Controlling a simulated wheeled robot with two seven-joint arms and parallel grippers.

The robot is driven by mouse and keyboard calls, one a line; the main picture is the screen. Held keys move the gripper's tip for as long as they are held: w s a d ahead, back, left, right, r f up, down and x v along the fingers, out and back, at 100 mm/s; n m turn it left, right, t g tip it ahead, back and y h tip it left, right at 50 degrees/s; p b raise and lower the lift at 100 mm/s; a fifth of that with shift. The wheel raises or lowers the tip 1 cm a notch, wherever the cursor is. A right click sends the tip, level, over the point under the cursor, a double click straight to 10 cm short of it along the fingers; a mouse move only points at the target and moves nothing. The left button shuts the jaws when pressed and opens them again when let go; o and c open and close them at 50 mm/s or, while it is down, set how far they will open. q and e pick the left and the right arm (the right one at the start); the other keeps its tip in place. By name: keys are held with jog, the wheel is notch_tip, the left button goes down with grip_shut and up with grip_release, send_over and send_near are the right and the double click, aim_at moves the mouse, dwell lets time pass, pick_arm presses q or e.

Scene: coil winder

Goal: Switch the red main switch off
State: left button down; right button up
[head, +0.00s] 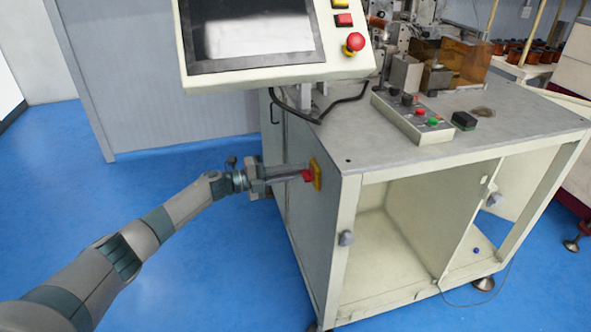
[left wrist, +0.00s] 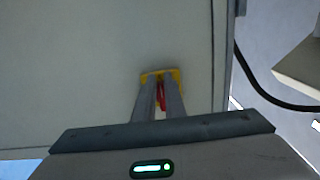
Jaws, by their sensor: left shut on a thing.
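The red main switch (head: 307,175) sits on a yellow plate (head: 316,173) on the left side wall of the machine cabinet. My left gripper (head: 300,173) reaches it from the left, with its fingertips at the switch. In the left wrist view the two fingers are close together with the red switch handle (left wrist: 161,97) between them, in front of the yellow plate (left wrist: 161,74). The left gripper is shut on the red handle. The fingers hide part of the handle, and I cannot tell its exact turn angle. My right gripper is not in view.
A screen panel (head: 255,38) with a red emergency button (head: 354,42) overhangs the cabinet (head: 310,235) above my left arm. A control box (head: 412,114) stands on the tabletop. A black cable (left wrist: 265,92) hangs at the right in the wrist view. The blue floor (head: 215,275) left of the cabinet is clear.

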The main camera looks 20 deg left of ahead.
pick_arm(q)
jog(key=shift+s+d+f, duration=0.3)
jog(key=shift+f, duration=0.2)
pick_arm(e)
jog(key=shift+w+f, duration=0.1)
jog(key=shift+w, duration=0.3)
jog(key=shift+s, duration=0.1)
pick_arm(q)
jog(key=c, duration=1.9)
grip_release()
jog(key=shift+c, duration=0.2)
jog(key=shift+o, duration=0.6)
jog(key=shift+r, duration=0.35)
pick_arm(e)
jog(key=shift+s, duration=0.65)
pick_arm(q)
jog(key=shift+w+a, duration=0.1)
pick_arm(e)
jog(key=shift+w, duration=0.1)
